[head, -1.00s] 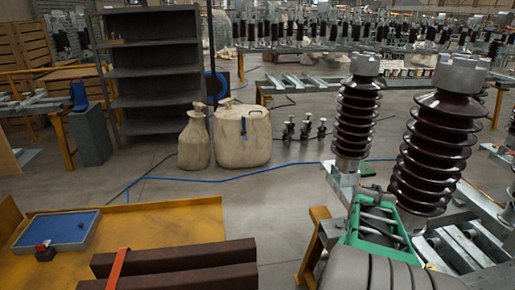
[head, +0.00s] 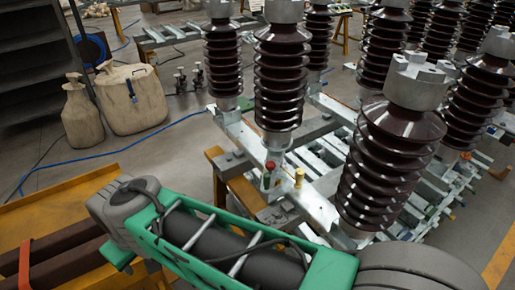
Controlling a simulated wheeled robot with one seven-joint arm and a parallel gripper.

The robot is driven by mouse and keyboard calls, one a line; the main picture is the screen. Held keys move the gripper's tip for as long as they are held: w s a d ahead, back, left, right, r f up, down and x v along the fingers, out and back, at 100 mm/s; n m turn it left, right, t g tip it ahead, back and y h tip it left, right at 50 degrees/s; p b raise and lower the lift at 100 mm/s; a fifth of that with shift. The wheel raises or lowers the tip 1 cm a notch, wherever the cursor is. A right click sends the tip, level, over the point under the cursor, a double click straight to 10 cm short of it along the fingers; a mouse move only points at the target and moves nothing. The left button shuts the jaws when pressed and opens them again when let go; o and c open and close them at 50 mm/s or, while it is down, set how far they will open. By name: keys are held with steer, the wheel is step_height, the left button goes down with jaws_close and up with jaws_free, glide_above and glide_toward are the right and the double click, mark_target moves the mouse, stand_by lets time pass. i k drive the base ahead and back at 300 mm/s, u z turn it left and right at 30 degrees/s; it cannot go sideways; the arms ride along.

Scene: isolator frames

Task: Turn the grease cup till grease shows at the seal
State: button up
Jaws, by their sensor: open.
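A small brass-yellow fitting (head: 298,178) stands upright on the pale metal base of an isolator frame (head: 305,203), right of the picture's middle. It may be the grease cup, but it is too small to be sure. A small fitting with a red top (head: 269,168) stands just left of it, by the foot of a brown ribbed insulator (head: 284,85). I cannot make out the seal or any grease. My green and grey arm crosses the foreground. My gripper is not in view.
Another ribbed insulator (head: 392,155) stands close at the right, with several more behind. Two beige sacks (head: 133,98) sit on the floor at left. A blue hose (head: 110,155) runs across the floor. Brown beams (head: 60,250) lie on a yellow surface at lower left.

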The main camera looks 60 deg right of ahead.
mark_target(299, 172)
steer(key=k, duration=0.7)
steer(key=u, duration=0.95)
steer(key=i, duration=0.8)
steer(key=z, duration=2.75)
steer(key=i, duration=0.5)
steer(key=z, duration=0.45)
